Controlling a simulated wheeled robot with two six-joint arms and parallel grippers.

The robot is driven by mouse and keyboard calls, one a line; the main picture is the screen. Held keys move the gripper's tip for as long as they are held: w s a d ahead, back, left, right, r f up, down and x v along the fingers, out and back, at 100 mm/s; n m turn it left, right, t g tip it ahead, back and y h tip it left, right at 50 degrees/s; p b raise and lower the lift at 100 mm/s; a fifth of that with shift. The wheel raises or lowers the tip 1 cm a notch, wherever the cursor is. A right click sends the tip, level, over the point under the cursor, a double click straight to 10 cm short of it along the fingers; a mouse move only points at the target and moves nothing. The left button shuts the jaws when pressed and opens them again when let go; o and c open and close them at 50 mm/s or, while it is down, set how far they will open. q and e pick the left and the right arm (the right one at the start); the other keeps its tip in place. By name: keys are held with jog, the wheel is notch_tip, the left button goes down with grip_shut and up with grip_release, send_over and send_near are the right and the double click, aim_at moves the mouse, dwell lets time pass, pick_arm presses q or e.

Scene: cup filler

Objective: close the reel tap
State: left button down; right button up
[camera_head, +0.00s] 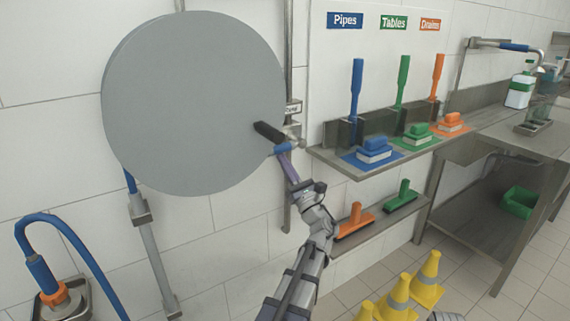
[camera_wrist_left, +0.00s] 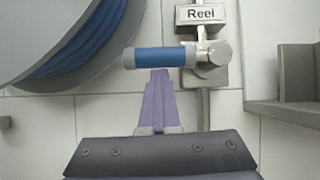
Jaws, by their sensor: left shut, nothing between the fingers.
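The reel tap has a blue lever with pale end caps (camera_wrist_left: 160,57), which lies level and points left from its round metal hub (camera_wrist_left: 215,52). A "Reel" label (camera_wrist_left: 201,14) sits just above. In the head view the blue lever (camera_head: 283,148) is beside the right edge of the big grey reel disc (camera_head: 190,100). My left gripper (camera_head: 284,156) is shut and empty. In the left wrist view its purple fingers (camera_wrist_left: 160,76) end at the lower side of the lever, near its middle; I cannot tell if they touch. My right gripper is not in view.
A black cylindrical grip (camera_head: 268,132) sticks out at the disc's right edge. Right of the tap are a steel shelf (camera_head: 330,158) with brushes and a lower shelf with orange and green squeegees (camera_head: 354,220). Yellow cones (camera_head: 398,295) stand on the floor. A blue hose (camera_head: 60,222) is at lower left.

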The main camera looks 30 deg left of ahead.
pick_arm(q)
jog(key=shift+r, duration=0.2)
jog(key=s+d+f+b, duration=0.3)
jog(key=d+f+b, duration=0.5)
jog(key=f+b, duration=0.2)
jog(key=shift+s+d, duration=0.2)
jog(key=shift+s, duration=0.05)
